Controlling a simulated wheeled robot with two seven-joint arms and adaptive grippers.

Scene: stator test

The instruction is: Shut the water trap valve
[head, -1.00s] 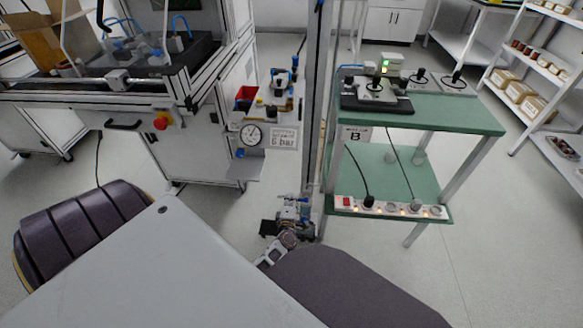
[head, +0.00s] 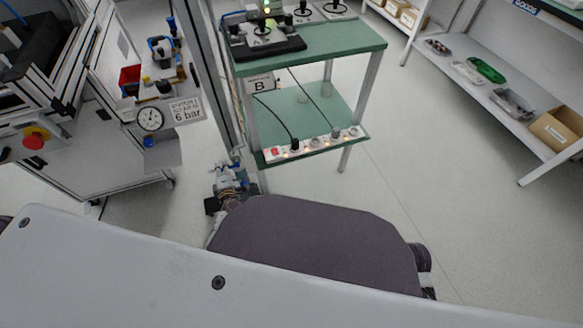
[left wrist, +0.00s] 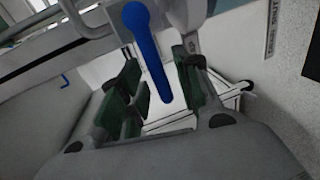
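A blue lever handle (left wrist: 152,60) hangs from a grey metal pipe fitting (left wrist: 92,22) in the left wrist view. I take it to be the water trap valve's handle. My left gripper (left wrist: 158,75) has its green-padded fingers apart, one on each side of the lever. I cannot tell whether either pad touches it. In the head view my left gripper (head: 228,188) is low beside the foot of the upright post, left of the green bench. Small blue and metal parts show there, too small to tell apart. My right gripper is in neither view.
A green-topped bench (head: 340,48) marked B stands right of the post (head: 203,70), with a lit power strip (head: 310,146) on its lower shelf. A pressure gauge (head: 150,118) sits beside a 6 bar sign (head: 187,110). Floor is clear right of the bench.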

